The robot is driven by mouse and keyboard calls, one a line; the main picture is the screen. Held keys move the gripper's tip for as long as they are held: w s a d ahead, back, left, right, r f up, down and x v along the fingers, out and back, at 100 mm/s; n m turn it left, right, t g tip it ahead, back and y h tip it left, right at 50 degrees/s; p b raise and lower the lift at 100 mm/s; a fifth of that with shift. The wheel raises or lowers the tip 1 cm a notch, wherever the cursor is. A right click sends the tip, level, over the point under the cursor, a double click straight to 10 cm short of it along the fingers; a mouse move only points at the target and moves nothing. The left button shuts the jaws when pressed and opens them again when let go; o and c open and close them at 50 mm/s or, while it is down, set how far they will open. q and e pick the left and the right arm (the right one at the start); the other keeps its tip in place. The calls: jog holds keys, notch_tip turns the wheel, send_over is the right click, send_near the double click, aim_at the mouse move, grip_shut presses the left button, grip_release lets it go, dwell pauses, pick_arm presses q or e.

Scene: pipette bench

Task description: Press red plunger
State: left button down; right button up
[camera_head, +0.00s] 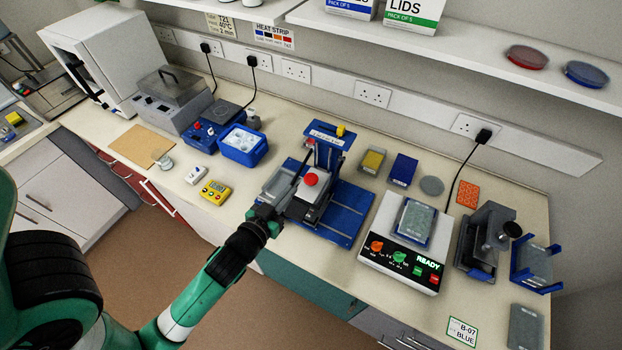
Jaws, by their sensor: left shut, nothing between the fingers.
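The red plunger (311,179) is a round red knob on top of a pale grey block. The block stands on the blue baseplate (345,214) of a press with a blue upright, near the middle of the bench. My left gripper (291,187) comes in from the lower left and is shut and empty. Its tips are just left of the red plunger. I cannot tell whether they touch the block or hover above it. The gripper partly hides the left side of the press. My right gripper is not in view.
Right of the press stands a white device (383,254) with a lit READY display. A yellow timer (215,192) and a blue ice box (243,146) are to the left. A yellow-topped box (373,160) is behind.

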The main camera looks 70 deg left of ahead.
pick_arm(q)
send_over(311, 183)
jog(key=s, duration=0.2)
notch_tip(311, 183, down, 2)
jog(key=f, duration=0.3)
jog(key=shift+w+d+f+b, duration=0.1)
jog(key=shift+w+f+b, duration=0.2)
jog(key=shift+f, duration=0.4)
jog(key=shift+f, duration=0.1)
